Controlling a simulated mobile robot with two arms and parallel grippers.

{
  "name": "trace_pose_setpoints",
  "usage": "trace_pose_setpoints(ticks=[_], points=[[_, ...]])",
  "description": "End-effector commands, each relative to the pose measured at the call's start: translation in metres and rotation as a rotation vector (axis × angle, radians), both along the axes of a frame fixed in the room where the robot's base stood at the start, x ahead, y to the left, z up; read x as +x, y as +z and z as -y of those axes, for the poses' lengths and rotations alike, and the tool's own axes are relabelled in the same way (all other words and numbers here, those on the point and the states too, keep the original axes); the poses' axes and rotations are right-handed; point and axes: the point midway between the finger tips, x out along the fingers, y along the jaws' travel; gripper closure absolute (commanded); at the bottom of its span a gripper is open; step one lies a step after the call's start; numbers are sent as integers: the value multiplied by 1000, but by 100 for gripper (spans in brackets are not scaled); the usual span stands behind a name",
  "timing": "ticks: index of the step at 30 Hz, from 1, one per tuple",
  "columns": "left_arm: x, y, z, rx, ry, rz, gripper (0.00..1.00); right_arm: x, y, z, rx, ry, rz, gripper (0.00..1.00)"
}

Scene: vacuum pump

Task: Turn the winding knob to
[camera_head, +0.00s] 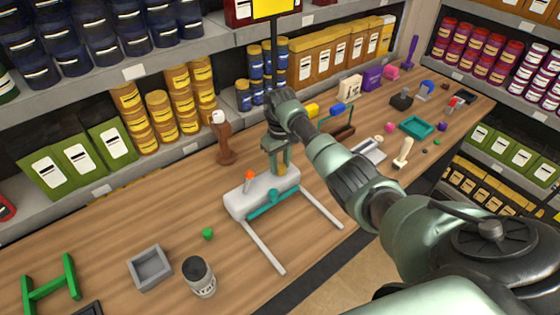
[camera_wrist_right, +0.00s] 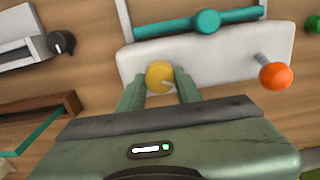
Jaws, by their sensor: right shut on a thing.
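A white machine (camera_head: 240,203) stands on the wooden bench with two pale rails reaching toward the front edge. It carries a teal bar with a round hub (camera_head: 274,196), a lever with an orange ball (camera_head: 250,174) and a yellow knob (camera_head: 282,168). In the right wrist view, the yellow knob (camera_wrist_right: 160,75) sits between the fingertips of my right gripper (camera_wrist_right: 159,82), at the edge of the white body (camera_wrist_right: 225,52). My right gripper (camera_head: 279,163) points down from above and is shut on the yellow knob. The fingers partly hide the knob's sides. My left gripper is not in view.
A small green piece (camera_head: 208,233), a grey box (camera_head: 149,269) and a can (camera_head: 198,277) lie front left. A white device with a black knob (camera_wrist_right: 61,42) is nearby. Shelves of cans stand behind.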

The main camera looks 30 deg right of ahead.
Motion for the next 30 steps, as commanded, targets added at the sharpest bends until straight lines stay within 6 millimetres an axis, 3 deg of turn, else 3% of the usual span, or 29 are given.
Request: trace_pose_setpoints(ticks=[22, 23, 24, 30], points=[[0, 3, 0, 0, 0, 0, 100, 2, 3, 2, -5, -56, 7, 100], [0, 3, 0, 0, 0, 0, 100, 2, 3, 2, -5, -56, 7, 58], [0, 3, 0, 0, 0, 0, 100, 2, 3, 2, -5, -55, 6, 47], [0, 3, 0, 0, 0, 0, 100, 1, 1, 1, -3, -55, 4, 45]])
